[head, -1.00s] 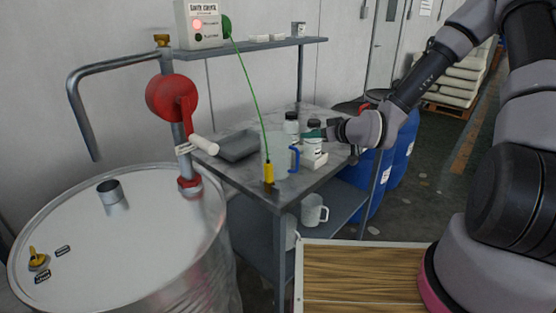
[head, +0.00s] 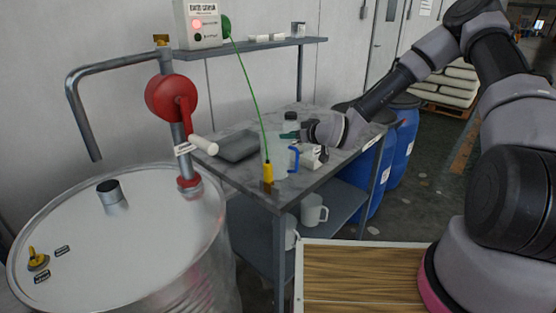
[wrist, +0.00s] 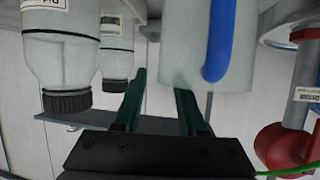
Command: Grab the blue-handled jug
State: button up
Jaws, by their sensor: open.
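The blue-handled jug (head: 278,152) is a pale translucent vessel standing near the front edge of the grey bench. Its blue handle (head: 293,160) faces right. In the wrist view, which is upside down, the jug (wrist: 184,42) is at upper centre-right with its handle (wrist: 217,45) towards the camera. My gripper (head: 288,135) is just behind and right of the jug in the head view. In the wrist view my gripper (wrist: 160,88) shows two dark green fingers apart with nothing between them. The right finger overlaps the jug in the picture; contact cannot be told.
Dark-capped bottles (wrist: 65,55) stand beside the jug; one (head: 291,121) shows behind my gripper. A grey tray (head: 240,147) lies left. A green cable with a yellow clamp (head: 267,176) hangs in front of the jug. A steel drum (head: 150,235) with a red pump (head: 171,98) stands left.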

grip_shut()
jog(key=shift+f, duration=0.1)
dwell(1.2)
